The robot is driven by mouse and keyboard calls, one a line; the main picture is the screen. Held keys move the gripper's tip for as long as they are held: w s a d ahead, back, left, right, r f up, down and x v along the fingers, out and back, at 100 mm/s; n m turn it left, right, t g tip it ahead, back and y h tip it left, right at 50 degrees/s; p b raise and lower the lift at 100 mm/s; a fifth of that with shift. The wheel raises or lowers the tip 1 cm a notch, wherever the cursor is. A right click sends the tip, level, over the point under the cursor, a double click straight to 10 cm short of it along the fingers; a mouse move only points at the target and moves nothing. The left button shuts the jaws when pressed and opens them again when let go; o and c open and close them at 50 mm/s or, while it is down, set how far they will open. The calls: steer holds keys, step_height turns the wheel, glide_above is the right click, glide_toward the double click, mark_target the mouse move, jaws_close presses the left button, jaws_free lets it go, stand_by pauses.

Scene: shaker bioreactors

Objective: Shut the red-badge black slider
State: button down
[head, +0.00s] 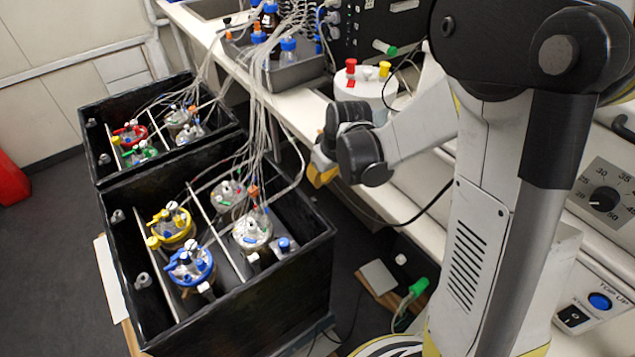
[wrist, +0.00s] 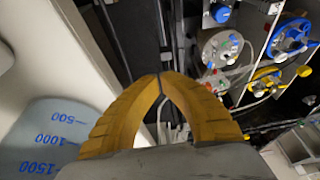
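Two open black boxes stand side by side at left in the head view, a near one (head: 235,315) and a far one (head: 92,160). I cannot make out a red badge on either, nor tell which is the named slider. The far box holds a vessel with a red top (head: 130,133). My gripper (head: 316,176) is just right of the near box's back right corner, apart from it as far as I can tell. In the wrist view its yellow fingers (wrist: 161,76) meet at the tips, with nothing visible between the tips.
The near box holds yellow-topped (head: 172,225) and blue-topped (head: 190,267) vessels. Tubes (head: 262,110) hang from the bench (head: 205,32) into the boxes. A white container with red and yellow caps (head: 365,88) stands on the bench. Floor (head: 50,250) is free at left.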

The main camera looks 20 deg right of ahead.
steer(key=s+r+m+t+h, duration=0.1)
steer(key=s+r+m+t, duration=0.2)
steer(key=s+r, duration=1.3)
steer(key=shift+s+a+r, duration=0.2)
steer(key=shift+s+a, duration=0.1)
steer(key=shift+s, duration=0.7)
steer(key=c, duration=1.3)
jaws_free()
steer(key=shift+s+m+t, duration=0.25)
steer(key=shift+m+t, duration=0.05)
steer(key=shift+c, duration=0.2)
steer(key=m+g, duration=0.7)
steer(key=m, duration=0.7)
glide_above(315, 199)
step_height(315, 199, down, 15)
step_height(315, 199, down, 11)
steer(key=b, duration=0.3)
steer(key=shift+w, duration=0.1)
